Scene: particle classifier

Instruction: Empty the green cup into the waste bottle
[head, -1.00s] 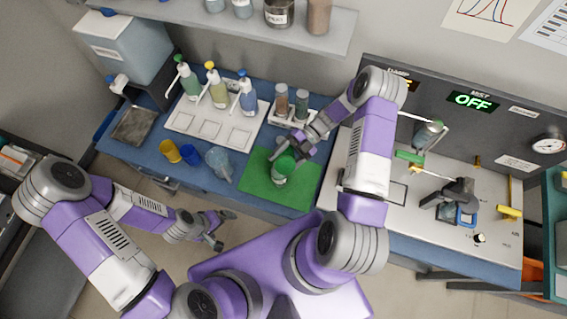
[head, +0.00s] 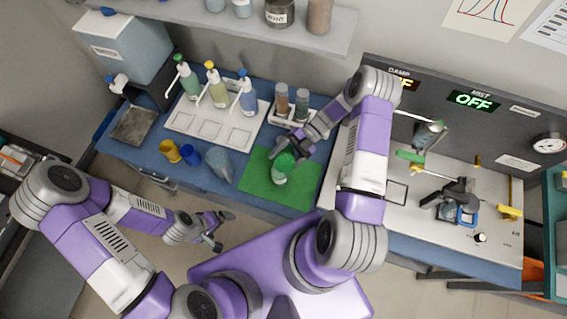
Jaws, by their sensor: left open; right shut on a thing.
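The green cup (head: 285,160) is at my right gripper (head: 295,151), which is shut on it over the green mat. The pale waste bottle (head: 279,178) stands on the mat directly below the cup. The cup covers the bottle's mouth from this view, so I cannot tell whether they touch or whether anything is flowing. My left gripper (head: 222,231) is open and empty in front of the bench, well away from the cup and bottle.
A yellow cup (head: 170,151), a blue cup (head: 190,155) and a translucent pale-blue vessel (head: 219,166) stand left of the green mat (head: 253,180). Pump bottles stand behind on a white tray (head: 182,121). A grey instrument panel (head: 430,95) and apparatus occupy the right.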

